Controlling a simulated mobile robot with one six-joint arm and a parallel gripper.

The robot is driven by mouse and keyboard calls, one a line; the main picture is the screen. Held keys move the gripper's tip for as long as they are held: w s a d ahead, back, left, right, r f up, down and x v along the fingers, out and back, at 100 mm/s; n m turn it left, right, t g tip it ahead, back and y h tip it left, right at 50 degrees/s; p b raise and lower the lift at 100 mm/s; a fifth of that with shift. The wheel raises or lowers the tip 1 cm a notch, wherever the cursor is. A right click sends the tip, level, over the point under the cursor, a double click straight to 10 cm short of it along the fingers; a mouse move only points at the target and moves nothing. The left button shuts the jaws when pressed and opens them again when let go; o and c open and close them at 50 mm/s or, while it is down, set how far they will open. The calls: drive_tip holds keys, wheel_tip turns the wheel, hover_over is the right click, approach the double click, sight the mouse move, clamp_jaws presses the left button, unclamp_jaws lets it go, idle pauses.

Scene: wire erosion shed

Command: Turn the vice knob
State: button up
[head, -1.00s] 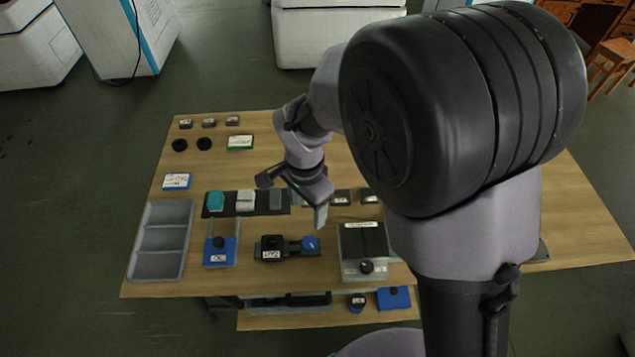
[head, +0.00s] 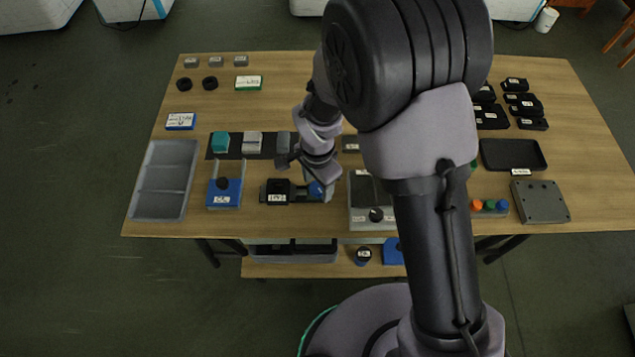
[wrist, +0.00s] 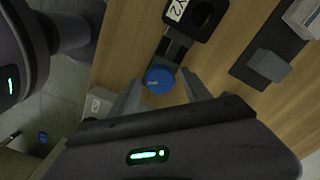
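The vice (head: 278,192) is a black block with a white label, and it sits near the front edge of the table. Its round blue knob (wrist: 160,80) is at the end of a dark bar and bears a pale mark. In the head view the knob (head: 315,189) is partly covered by my gripper (head: 321,181). In the wrist view my gripper (wrist: 161,82) is open, with one finger on each side of the knob and a visible gap to it. I cannot tell the exact height of the fingertips over the knob.
A blue block with a black knob (head: 224,194) and a grey compartment tray (head: 163,180) stand left of the vice. A grey box with a black knob (head: 373,216) is close on the right. A dark strip with several blocks (head: 267,145) lies behind.

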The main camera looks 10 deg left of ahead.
clamp_jaws()
